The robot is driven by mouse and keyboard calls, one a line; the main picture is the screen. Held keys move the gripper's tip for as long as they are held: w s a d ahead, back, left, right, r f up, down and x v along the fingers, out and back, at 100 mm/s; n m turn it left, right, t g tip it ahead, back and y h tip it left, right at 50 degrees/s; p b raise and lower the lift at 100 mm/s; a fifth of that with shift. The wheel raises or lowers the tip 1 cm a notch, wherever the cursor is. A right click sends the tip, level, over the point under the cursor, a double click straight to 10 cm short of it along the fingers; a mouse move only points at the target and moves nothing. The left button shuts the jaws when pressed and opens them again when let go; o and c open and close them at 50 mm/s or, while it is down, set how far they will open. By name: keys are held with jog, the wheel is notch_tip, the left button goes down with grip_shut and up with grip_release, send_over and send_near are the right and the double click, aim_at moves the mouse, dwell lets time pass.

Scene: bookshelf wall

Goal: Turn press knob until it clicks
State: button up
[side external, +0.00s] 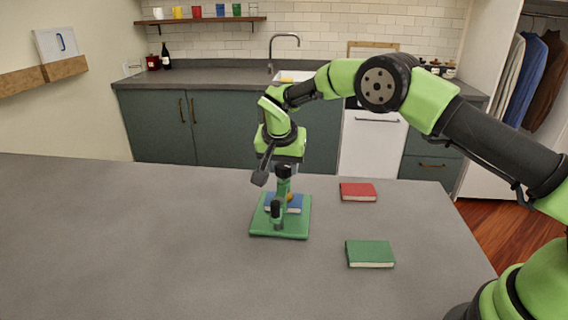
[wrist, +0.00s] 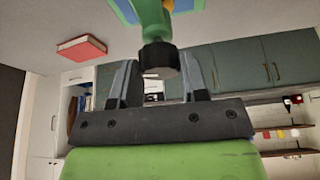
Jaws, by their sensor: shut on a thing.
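The green press (side external: 303,230) stands on the grey counter, with a blue book (side external: 295,209) lying on its base. Its black press knob (side external: 283,171) is at the top of the green upright. In the wrist view the knob (wrist: 159,58) sits between the two fingers of my gripper (wrist: 159,72), which is shut on it. In the side view my gripper (side external: 286,163) comes down from above onto the knob, and its fingertips are hard to make out. A second black part (side external: 276,209) shows low on the press's near side.
A red book (side external: 358,192) and a green book (side external: 370,254) lie flat on the counter (side external: 150,250) to the right of the press. The counter to the left is clear. A sink and cabinets (side external: 240,135) stand behind.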

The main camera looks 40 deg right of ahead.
jog(key=shift+m+g+h, duration=0.3)
jog(key=shift+m+g, duration=0.3)
jog(key=shift+m, duration=1)
jog(key=o, duration=0.9)
jog(key=shift+o, duration=0.2)
jog(key=v, duration=1)
jog(key=shift+a, duration=0.1)
